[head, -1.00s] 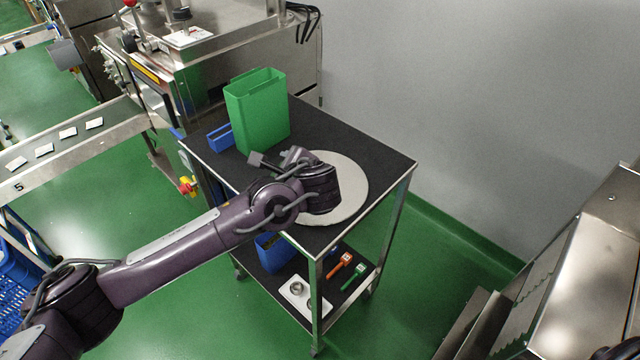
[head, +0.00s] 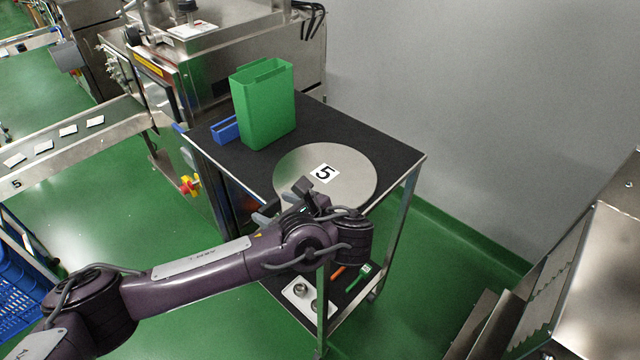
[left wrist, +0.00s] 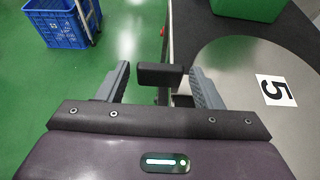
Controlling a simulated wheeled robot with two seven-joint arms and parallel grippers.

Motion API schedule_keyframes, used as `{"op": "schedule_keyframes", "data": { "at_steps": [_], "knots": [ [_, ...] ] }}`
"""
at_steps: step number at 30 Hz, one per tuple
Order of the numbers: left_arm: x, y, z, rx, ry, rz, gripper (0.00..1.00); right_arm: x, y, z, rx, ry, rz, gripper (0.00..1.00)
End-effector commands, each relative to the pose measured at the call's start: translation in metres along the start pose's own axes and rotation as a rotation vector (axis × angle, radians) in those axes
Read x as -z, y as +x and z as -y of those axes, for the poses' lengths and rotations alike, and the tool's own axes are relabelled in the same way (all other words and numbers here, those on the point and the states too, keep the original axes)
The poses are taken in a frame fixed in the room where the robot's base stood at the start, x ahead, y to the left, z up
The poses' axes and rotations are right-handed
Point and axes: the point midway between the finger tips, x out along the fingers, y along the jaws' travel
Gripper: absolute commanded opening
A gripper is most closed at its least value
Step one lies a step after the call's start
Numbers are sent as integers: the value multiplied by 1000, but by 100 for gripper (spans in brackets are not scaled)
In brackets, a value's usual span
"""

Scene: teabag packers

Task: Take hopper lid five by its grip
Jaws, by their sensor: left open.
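Hopper lid five (head: 350,181) is a round grey metal disc lying flat on the cart's black top, with a white "5" label. It also shows at the right of the left wrist view (left wrist: 245,65). A dark bar, seemingly its grip (left wrist: 160,75), lies between my left fingertips in the left wrist view, by the lid's edge. My left gripper (head: 284,202) is open at the lid's near-left edge, its fingers (left wrist: 160,85) on either side of the bar. I cannot tell whether they touch it. My forearm hides the near cart edge. My right gripper is out of view.
A tall green bin (head: 264,110) and a small blue box (head: 224,131) stand on the cart (head: 385,155) behind the lid. The lower shelf holds a white tray (head: 305,300) and a green-handled tool (head: 360,276). Steel machines stand behind and right.

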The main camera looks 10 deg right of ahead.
Motion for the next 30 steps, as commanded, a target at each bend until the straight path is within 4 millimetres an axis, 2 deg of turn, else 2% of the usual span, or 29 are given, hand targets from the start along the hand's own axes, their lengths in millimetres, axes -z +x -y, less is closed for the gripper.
{"op": "schedule_keyframes", "data": {
  "at_steps": [4,6,10,20,30],
  "knots": [
    [4,18,0,-2,-3,1,60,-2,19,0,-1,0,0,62],
    [-4,27,0,-3,-1,2,60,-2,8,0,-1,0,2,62],
    [-2,44,0,-3,-2,1,60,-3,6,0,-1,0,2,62],
    [-1,51,1,0,-2,-1,59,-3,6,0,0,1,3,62],
    [-2,50,1,1,-6,-1,16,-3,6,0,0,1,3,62]
  ]
}}
